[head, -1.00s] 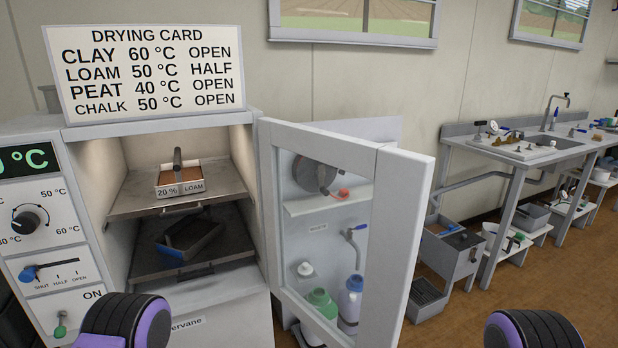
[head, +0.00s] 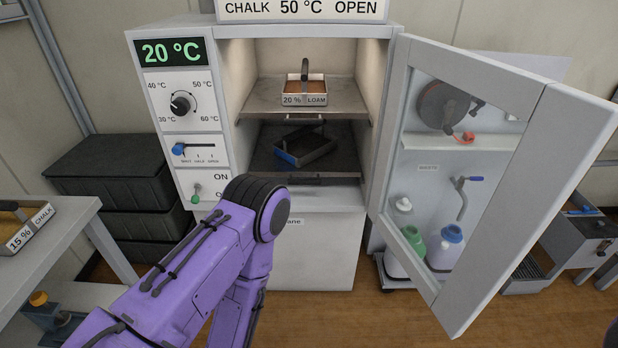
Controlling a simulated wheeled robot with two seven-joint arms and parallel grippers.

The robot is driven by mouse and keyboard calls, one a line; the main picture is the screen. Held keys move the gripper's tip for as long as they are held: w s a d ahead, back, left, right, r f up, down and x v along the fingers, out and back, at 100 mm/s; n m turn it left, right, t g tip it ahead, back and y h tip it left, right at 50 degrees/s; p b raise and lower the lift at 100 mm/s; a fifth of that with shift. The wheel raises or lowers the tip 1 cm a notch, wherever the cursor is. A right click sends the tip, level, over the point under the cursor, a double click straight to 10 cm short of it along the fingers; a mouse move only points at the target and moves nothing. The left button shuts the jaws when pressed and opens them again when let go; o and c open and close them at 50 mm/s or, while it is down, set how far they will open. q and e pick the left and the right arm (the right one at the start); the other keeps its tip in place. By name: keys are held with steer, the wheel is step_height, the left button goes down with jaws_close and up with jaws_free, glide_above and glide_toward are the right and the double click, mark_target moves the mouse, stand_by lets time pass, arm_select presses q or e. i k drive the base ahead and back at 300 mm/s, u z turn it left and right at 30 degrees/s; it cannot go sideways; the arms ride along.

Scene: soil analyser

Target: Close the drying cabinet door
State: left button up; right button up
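The drying cabinet (head: 315,225) stands ahead with its glazed door (head: 535,190) swung wide open to the right. The door's frame is pale grey, and shelves and bottles show through its pane. Inside, a tray labelled 20 % LOAM (head: 303,97) sits on the upper shelf, and a dark tray (head: 305,147) with a blue part lies at an angle on the lower shelf. My purple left arm reaches up in front of the cabinet's lower left; its gripper is not visible. My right gripper is not in view; only a dark bit of arm shows at the lower right edge.
The control panel (head: 181,125) reads 20 °C. Dark stacked crates (head: 105,170) stand to the left. A table (head: 62,235) at the left edge bears a tray labelled 15 % CHALK (head: 28,228). A grey unit (head: 580,245) stands right of the door. Brown floor shows below.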

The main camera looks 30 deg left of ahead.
mark_target(568, 127)
steer(key=u, duration=3.5)
steer(key=k, duration=2.65)
steer(key=z, duration=1.6)
steer(key=i, duration=1.65)
